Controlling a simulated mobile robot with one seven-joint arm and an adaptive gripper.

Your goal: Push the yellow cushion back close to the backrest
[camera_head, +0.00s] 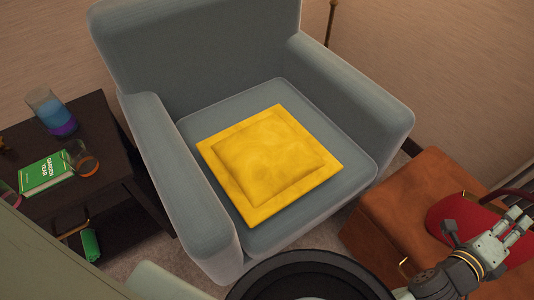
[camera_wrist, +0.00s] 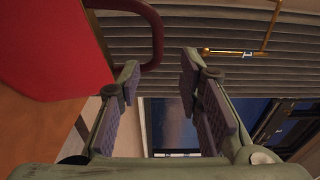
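The yellow cushion (camera_head: 270,160) lies flat on the seat of a grey-blue armchair (camera_head: 145,130). Its near corner reaches toward the front edge of the seat. A strip of bare seat lies between the cushion and the backrest (camera_head: 200,45). My gripper (camera_head: 516,230) is at the lower right in the head view, well to the right of the armchair and apart from the cushion. In the wrist view its two fingers (camera_wrist: 165,95) are spread with nothing between them. The cushion is not visible in the wrist view.
A brown leather ottoman (camera_head: 400,205) with a red bag (camera_head: 465,215) on it stands right of the armchair, close to my gripper. A dark side table (camera_head: 95,115) on the left holds a green book (camera_head: 46,172) and glasses. The armchair's arms flank the seat.

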